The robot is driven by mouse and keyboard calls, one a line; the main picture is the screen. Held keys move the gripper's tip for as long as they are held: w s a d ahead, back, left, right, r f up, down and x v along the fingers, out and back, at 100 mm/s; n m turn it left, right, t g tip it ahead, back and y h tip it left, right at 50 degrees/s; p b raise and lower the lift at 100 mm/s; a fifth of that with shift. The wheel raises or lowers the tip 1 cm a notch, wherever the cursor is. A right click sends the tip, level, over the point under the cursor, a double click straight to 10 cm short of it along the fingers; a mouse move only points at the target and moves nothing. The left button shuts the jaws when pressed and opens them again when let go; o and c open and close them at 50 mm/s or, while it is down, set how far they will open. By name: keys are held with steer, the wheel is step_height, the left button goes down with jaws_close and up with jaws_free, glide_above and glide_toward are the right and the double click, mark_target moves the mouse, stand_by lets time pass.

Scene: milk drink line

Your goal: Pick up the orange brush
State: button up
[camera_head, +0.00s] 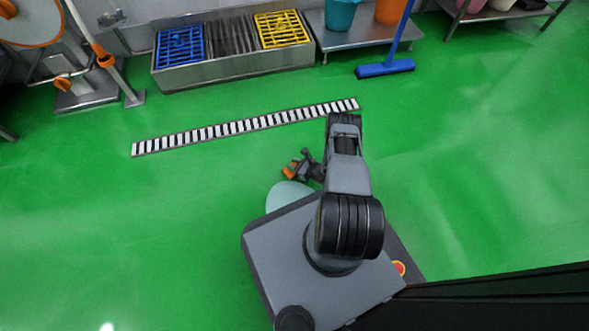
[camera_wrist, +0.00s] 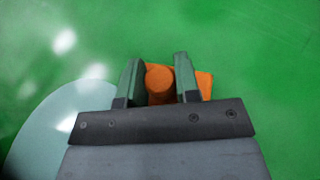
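An orange brush (camera_wrist: 158,84) is between the two fingers of my gripper (camera_wrist: 157,66) in the wrist view. Its rounded orange part touches or nearly touches both fingers, and more orange shows beyond the right finger. The gripper looks shut on it. In the head view my gripper (camera_head: 300,166) is left of my arm, with the small orange part (camera_head: 290,171) at its tip. The rest of the brush is hidden by the fingers and the gripper body.
A pale teal rounded thing (camera_head: 285,196) lies beside my base. A black-and-white striped floor strip (camera_head: 245,127) is ahead. Green floor on the right is clear.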

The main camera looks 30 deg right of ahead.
steer(key=c, duration=0.4)
